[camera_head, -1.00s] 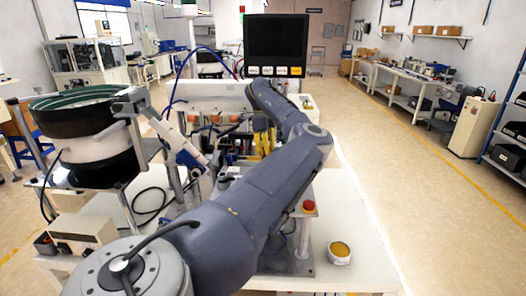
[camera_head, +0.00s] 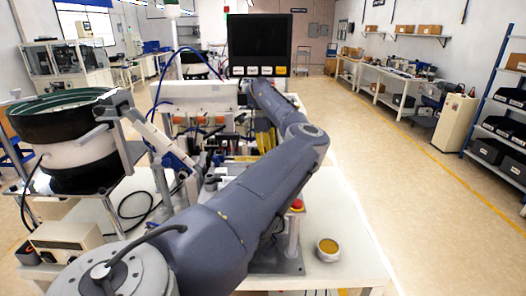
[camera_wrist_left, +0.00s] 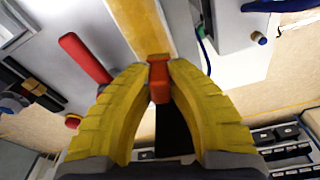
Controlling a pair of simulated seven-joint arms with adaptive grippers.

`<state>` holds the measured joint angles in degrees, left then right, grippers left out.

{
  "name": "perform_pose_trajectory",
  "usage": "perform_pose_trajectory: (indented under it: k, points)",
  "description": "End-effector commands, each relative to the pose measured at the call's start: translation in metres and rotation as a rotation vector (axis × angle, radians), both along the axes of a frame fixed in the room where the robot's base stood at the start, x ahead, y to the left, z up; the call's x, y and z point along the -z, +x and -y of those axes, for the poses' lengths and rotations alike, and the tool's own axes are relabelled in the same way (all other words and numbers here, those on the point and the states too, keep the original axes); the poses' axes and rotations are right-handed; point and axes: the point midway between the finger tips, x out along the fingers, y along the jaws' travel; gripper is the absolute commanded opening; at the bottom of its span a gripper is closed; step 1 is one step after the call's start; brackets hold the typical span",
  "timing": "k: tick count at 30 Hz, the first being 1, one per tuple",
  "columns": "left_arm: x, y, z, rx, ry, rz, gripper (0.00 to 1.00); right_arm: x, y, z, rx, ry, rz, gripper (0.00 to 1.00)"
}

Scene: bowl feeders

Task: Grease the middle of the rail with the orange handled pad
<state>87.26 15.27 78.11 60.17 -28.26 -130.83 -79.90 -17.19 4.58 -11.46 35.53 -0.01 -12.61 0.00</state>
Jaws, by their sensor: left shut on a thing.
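My left gripper (camera_wrist_left: 159,82) has yellow ribbed fingers closed on an orange handle (camera_wrist_left: 159,78) in the left wrist view. A black piece (camera_wrist_left: 172,130) shows between the fingers; I cannot tell if it is part of the pad. A tan strip (camera_wrist_left: 150,25) runs from the top edge to the handle; whether it is the rail, and whether the pad touches it, is unclear. In the head view the left gripper's yellow fingers (camera_head: 265,140) are small, beyond my forearm, among the bench equipment. My arm hides part of the bench. The right gripper is not seen.
An open round tin with yellow-brown contents (camera_head: 328,248) stands at the bench's front right. A bowl feeder (camera_head: 75,125) stands on the left and a black monitor (camera_head: 260,42) at the back. A red-topped post (camera_head: 296,206) stands beside my arm. A red lever (camera_wrist_left: 85,58) lies near the gripper.

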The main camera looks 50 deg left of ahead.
Motion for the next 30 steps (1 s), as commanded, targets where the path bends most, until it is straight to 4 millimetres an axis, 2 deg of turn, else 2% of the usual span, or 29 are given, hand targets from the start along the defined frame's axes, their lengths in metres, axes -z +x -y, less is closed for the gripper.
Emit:
perform_pose_trajectory:
  k: [11,30]
  points:
    - [-0.002,0.001,0.0,0.0,0.001,0.001,0.0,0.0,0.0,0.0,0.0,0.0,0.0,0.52]
    - [-0.053,0.001,0.0,-0.001,0.0,0.001,0.0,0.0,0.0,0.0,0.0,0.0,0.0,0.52]
